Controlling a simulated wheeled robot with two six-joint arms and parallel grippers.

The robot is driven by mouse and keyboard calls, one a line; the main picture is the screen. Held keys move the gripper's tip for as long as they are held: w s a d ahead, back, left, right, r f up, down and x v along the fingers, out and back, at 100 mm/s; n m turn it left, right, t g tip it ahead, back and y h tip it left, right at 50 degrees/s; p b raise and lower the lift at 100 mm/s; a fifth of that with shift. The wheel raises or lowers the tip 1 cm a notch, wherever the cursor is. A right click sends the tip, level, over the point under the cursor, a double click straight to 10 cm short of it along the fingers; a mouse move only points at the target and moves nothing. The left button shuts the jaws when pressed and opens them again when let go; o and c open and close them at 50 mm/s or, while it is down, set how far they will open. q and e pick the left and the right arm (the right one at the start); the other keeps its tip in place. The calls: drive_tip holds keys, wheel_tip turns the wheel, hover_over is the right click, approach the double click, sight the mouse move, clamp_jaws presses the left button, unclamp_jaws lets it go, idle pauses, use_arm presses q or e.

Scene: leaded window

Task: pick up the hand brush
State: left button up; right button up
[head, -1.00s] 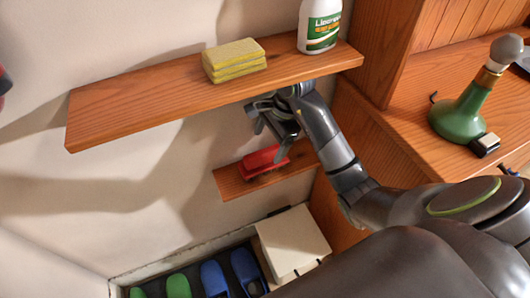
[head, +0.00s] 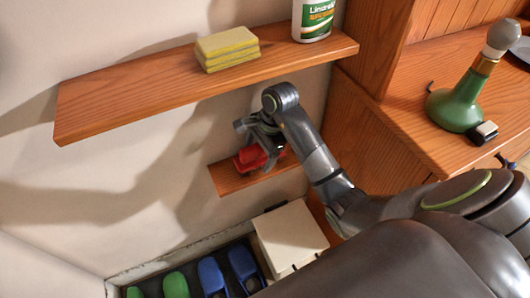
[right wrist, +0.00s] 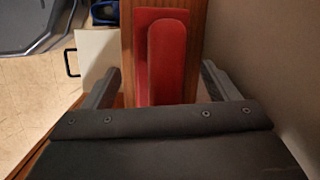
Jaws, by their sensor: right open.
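The hand brush (head: 249,158) is red and lies on the small lower wooden shelf (head: 228,181) in the head view. In the right wrist view the red brush (right wrist: 167,60) lies lengthwise between the two fingers. My right gripper (head: 255,142) is open at the brush, coming from above, and covers part of it in the head view. In the right wrist view the right gripper's fingers (right wrist: 162,88) stand on either side of the brush with gaps to it. I cannot tell how far the fingertips reach down. My left gripper is not in view.
A larger upper shelf (head: 130,104) holds yellow sponges (head: 228,48) and a white spray bottle (head: 317,18). Below are a cream box (head: 290,238) and blue and green clogs (head: 211,276). A green lamp-like bottle (head: 459,104) stands on the right cabinet.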

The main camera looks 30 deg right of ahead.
drive_tip(key=shift+f, duration=0.2)
drive_tip(key=c, duration=1.1)
drive_tip(key=shift+r, duration=0.15)
